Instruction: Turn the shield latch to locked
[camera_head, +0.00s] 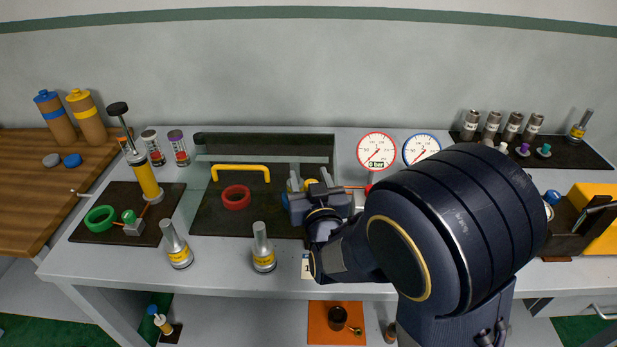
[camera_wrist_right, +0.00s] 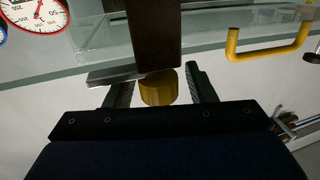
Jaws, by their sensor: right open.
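The shield is a clear panel (camera_head: 265,145) with a yellow bar handle (camera_head: 240,168); the handle also shows at upper right in the right wrist view (camera_wrist_right: 268,52). The latch is a yellow knob (camera_wrist_right: 158,88) in front of a dark upright block (camera_wrist_right: 154,35), largely hidden by my right gripper in the head view. My right gripper (camera_head: 303,184) is open. In the right wrist view its fingers (camera_wrist_right: 160,84) stand on either side of the knob, with small gaps visible. Whether the latch is locked cannot be told. My left gripper is not in view.
A red ring (camera_head: 236,197) lies on the dark mat left of my right gripper. A silver cylinder with a yellow band (camera_head: 263,248) stands near the front edge. Two gauges (camera_head: 376,151) stand behind my right arm. A yellow pump (camera_head: 143,170) stands at left.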

